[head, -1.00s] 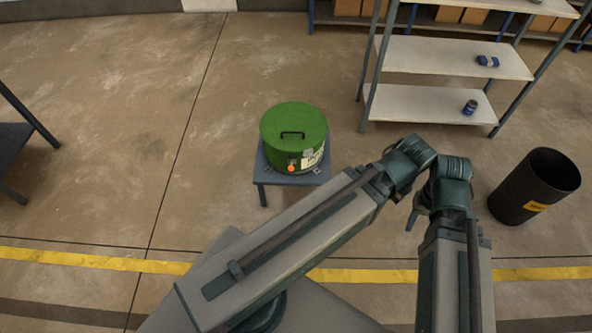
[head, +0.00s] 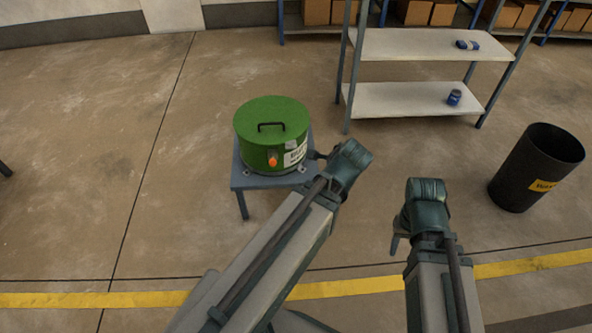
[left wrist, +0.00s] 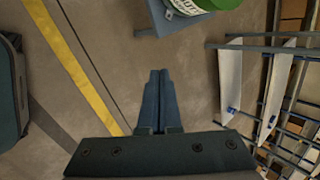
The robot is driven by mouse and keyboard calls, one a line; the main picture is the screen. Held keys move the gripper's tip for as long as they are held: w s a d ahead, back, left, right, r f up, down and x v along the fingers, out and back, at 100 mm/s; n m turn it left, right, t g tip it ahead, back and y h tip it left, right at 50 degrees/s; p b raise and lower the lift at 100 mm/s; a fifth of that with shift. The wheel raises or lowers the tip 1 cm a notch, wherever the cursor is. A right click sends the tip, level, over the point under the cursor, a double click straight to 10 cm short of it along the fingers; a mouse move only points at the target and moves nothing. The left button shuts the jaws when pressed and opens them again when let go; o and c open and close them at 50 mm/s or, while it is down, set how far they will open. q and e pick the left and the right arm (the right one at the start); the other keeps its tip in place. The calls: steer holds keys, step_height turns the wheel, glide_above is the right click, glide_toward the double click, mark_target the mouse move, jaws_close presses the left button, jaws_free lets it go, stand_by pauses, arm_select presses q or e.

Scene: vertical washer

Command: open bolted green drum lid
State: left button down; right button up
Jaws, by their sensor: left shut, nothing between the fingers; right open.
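The green drum (head: 268,152) stands upright on a small grey stand (head: 240,181), its flat lid (head: 289,112) closed, with a black handle (head: 270,126) on top. An orange knob (head: 272,161) and a white label (head: 295,153) are on its side. Part of the drum shows at the top of the left wrist view (left wrist: 208,4). My left gripper (left wrist: 159,74) is shut and empty, apart from the drum in that view; in the head view it is mostly hidden behind its wrist, right of the drum. My right gripper (head: 396,243) is open and hangs low, away from the drum.
A shelf rack (head: 420,45) with blue items (head: 454,97) stands behind on the right. A black bin (head: 536,165) stands at the far right. A yellow floor line (head: 100,300) runs across the front.

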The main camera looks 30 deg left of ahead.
arm_select(q)
steer(key=w+a+f+m+t+y+b, duration=0.1)
steer(key=w+a+f+m+t+b, duration=0.2)
steer(key=a+f+m+b, duration=0.4)
steer(key=w+a+f+m+t+y+b, duration=0.2)
steer(key=w+a+f+m+b, duration=0.3)
steer(key=b, duration=1.5)
steer(key=a+f+m+t, duration=0.1)
steer(key=a+f+m, duration=0.2)
steer(key=f, duration=0.3)
steer(key=shift+a+f+m+y, duration=0.2)
steer(key=shift+f+m+y, duration=0.1)
steer(key=shift+f+m, duration=0.1)
